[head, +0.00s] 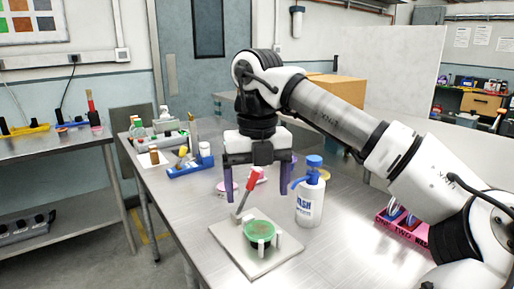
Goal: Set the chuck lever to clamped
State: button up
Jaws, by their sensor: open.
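The chuck lever (248,190) has a red handle and a grey shaft. It leans up and to the right from the left back part of a pale square base plate (281,258). A round green-topped chuck (260,230) with small white posts sits on the plate. My gripper (258,190) is open, with its purple fingers pointing down. In the picture its fingers lie to either side of the red handle. I cannot tell from this one view how far apart in depth they are. Nothing shows held between the fingers.
A white wash bottle (310,199) with a blue pump stands close right of the plate. A blue rack (190,168) and a tray of bottles (172,142) are at the back left. A pink box (402,226) lies at right. The table's front left is clear.

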aim_at(255, 176)
jog(key=k+j, duration=0.1)
jog(key=k, duration=0.3)
jog(key=k+j, duration=0.1)
jog(key=k, duration=0.35)
